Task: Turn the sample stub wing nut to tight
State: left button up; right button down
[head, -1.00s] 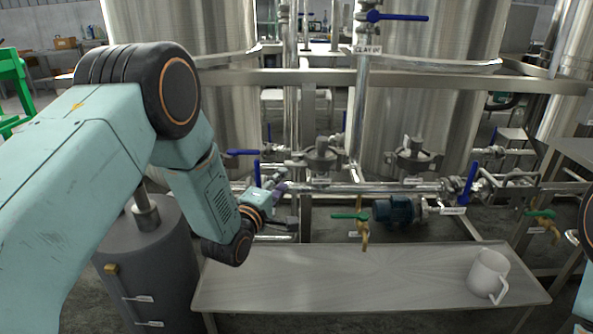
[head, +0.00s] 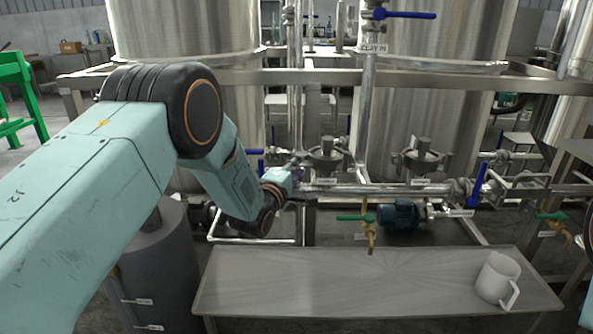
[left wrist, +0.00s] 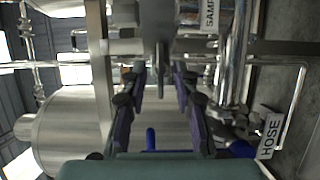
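My left gripper (head: 300,182) reaches to the horizontal pipe run in front of the tanks. In the left wrist view its two dark fingers (left wrist: 158,82) are spread apart, with a narrow grey metal piece (left wrist: 162,55) standing in the gap between them. I cannot tell whether this piece is the wing nut, nor whether the fingers touch it. A label starting "SAMP" (left wrist: 210,14) is beside it, partly cut off at the top. In the head view the sample stub and its wing nut cannot be made out behind my gripper. My right gripper is out of view.
A steel bench (head: 350,285) stands below the pipes, with a white mug (head: 497,279) at its right end. Green-handled taps (head: 355,218), a blue pump (head: 399,214) and a blue valve lever (head: 478,186) are to the right. A grey cylinder (head: 165,265) stands below my left arm.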

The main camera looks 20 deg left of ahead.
pick_arm(q)
grip_shut()
dwell(0.3)
dwell(0.3)
jog(key=m+g+y+p, duration=0.1)
jog(key=m+p, duration=0.2)
jog(key=m, duration=0.1)
jog(key=m+g+y+p, duration=0.2)
jog(key=m+p, duration=0.2)
jog(key=d+r+m+g+y+p, duration=0.1)
jog(key=m+y+p, duration=0.1)
jog(key=m, duration=0.3)
jog(key=shift+w+g+p, duration=0.15)
jog(key=shift+g+p, duration=0.25)
jog(key=shift+p, duration=0.4)
jog(key=shift+m+y, duration=0.3)
